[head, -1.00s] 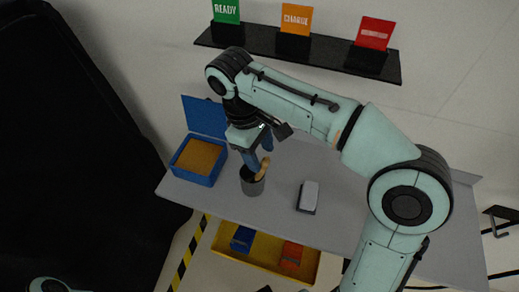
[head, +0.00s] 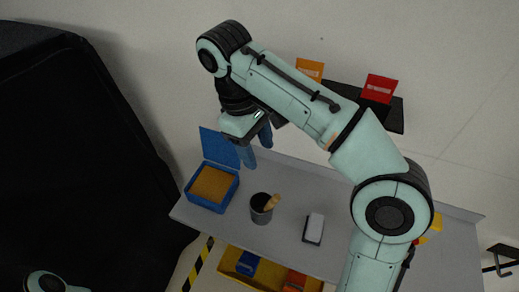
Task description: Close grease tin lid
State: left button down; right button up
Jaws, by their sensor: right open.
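The blue grease tin (head: 209,202) stands at the left end of the grey table, with tan-brown grease (head: 214,184) showing inside. Its blue lid (head: 218,148) stands up at the tin's back edge, open. My right gripper (head: 257,150) reaches in from the right, with its blue fingers apart and nothing between them. It is above the table, just right of the lid; in this view one finger lies close to the lid's right edge, and I cannot tell if they touch. My left gripper is out of view; only a bit of my left arm shows at the bottom left.
A dark cup (head: 261,214) with a wooden-handled tool stands right of the tin. A grey-white block (head: 314,227) lies farther right. A yellow tray (head: 233,264) with blue and red items sits below. A dark shelf (head: 349,96) with cards is behind my right arm. A large black shape (head: 80,160) fills the left.

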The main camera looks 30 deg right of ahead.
aim_at(215, 148)
jog(key=k, duration=1)
